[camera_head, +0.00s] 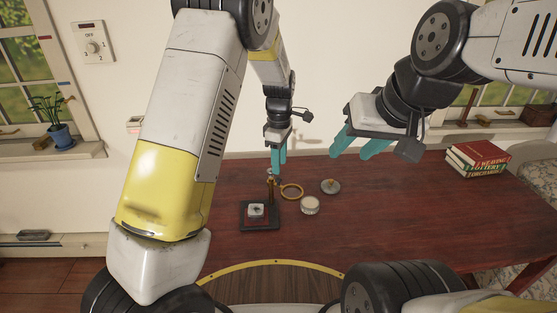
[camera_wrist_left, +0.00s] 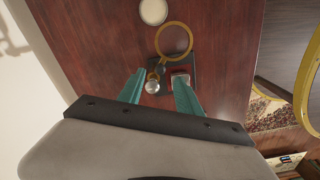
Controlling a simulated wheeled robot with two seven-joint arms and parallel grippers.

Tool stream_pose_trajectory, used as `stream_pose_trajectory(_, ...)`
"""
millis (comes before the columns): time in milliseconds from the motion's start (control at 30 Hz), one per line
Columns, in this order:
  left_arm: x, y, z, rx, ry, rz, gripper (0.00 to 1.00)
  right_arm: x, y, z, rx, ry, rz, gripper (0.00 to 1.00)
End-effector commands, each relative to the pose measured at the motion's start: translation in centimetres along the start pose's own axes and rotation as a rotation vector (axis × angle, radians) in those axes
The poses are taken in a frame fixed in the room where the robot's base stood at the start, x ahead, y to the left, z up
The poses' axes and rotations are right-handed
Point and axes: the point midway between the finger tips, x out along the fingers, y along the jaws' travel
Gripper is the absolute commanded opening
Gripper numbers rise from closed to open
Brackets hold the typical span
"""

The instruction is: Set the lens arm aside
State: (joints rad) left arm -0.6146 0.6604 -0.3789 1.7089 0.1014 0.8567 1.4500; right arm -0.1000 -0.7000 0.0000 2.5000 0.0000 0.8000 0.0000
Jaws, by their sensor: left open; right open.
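The lens arm (camera_head: 291,199) is a brass ring reaching right from the post of a small stand with a dark square base (camera_head: 247,225). In the left wrist view the lens arm (camera_wrist_left: 191,44) lies beyond my fingertips, with a round silver knob (camera_wrist_left: 152,87) at the post. A small pale item (camera_head: 256,210) sits on the base. My left gripper (camera_head: 278,170) is open, pointing down just above the post; in its wrist view the gripper's fingers (camera_wrist_left: 159,76) stand either side of the knob, contact unclear. My right gripper (camera_head: 352,152) is open and empty, above the table to the right.
A round pale-topped tin (camera_head: 310,205) and a small dish (camera_head: 330,186) stand right of the lens arm on the red-brown table (camera_head: 410,210). Stacked books (camera_head: 478,158) lie at the far right. The table between dish and books is clear.

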Motion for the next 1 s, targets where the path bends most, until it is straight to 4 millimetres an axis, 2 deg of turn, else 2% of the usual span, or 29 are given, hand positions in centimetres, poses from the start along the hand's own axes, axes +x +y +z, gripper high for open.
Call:
stream_pose_trajectory(100, -1.7, 0.1, 0.0, 0.0, 0.0, 0.002, 0.41, 0.0, 0.0, 0.0, 0.0, 0.0, 0.0, 0.46)
stream_pose_trajectory(200, -2.5, 0.0, 0.0, 0.0, 0.0, 0.001, 0.41, 0.0, 0.0, 0.0, 0.0, 0.0, 0.0, 0.46)
stream_pose_trajectory(567, -2.8, 0.0, -0.1, 0.001, -0.001, 0.0, 0.41, 0.0, 0.0, 0.0, 0.0, 0.0, 0.0, 0.46)
stream_pose_trajectory(667, -3.6, -0.4, -0.4, 0.019, -0.012, 0.012, 0.41, 0.0, 0.0, 0.0, 0.0, 0.0, 0.0, 0.46)
stream_pose_trajectory(833, -7.7, -2.9, -2.0, 0.134, -0.061, 0.076, 0.41, 0.0, 0.0, 0.0, 0.0, 0.0, 0.0, 0.46)
stream_pose_trajectory(1000, -12.6, -7.2, -3.8, 0.325, -0.091, 0.18, 0.41, 0.0, 0.0, 0.0, 0.0, 0.0, 0.0, 0.46)
